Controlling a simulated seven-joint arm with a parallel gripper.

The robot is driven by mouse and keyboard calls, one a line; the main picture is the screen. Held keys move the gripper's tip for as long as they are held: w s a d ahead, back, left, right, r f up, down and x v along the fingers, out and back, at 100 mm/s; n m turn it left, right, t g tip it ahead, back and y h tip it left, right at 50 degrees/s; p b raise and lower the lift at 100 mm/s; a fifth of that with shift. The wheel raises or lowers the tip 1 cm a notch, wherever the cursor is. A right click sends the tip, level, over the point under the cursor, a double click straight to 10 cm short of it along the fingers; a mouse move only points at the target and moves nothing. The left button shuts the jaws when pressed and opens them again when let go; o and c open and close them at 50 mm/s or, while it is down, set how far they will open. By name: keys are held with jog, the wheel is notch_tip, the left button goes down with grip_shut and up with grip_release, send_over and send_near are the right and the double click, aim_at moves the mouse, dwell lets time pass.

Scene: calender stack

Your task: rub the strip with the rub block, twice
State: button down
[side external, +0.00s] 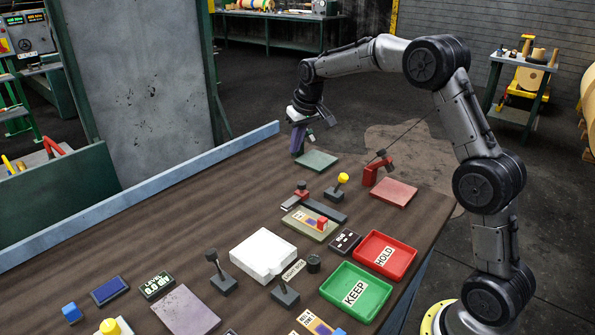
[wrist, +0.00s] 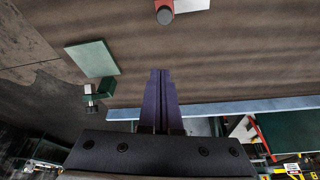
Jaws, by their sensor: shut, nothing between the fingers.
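My gripper (side external: 297,153) is shut and empty at the far end of the table, to the left of a flat green pad (side external: 316,160). Its purple fingers (wrist: 160,72) point at the brown table in the wrist view, with the green pad (wrist: 92,58) to their left. No thing is plainly marked as the strip or the rub block. A small blue block (side external: 71,312) stands at the near left, beside a flat dark-blue piece (side external: 109,291). A speckled grey-purple sheet (side external: 185,310) lies at the near edge. I cannot tell whether these are the strip and block.
A white box (side external: 263,252), levers (side external: 222,280), a green KEEP tray (side external: 356,292) and a red HOLD tray (side external: 384,256) crowd the middle and right. A red clamp-like piece (side external: 377,168) stands near a pink pad (side external: 394,193). A blue-grey rail (side external: 150,193) edges the table; brown surface beside it is clear.

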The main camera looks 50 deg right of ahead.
jog(key=x, duration=1)
jog(key=shift+a+f, duration=0.15)
jog(key=shift+s+a, duration=0.15)
jog(key=shift+s, duration=0.4)
jog(key=shift+s+a, duration=0.15)
jog(key=shift+s, duration=0.4)
jog(key=shift+s+a, duration=0.25)
jog(key=shift+s, duration=0.6)
jog(key=s, duration=0.7)
jog(key=shift+s, duration=0.45)
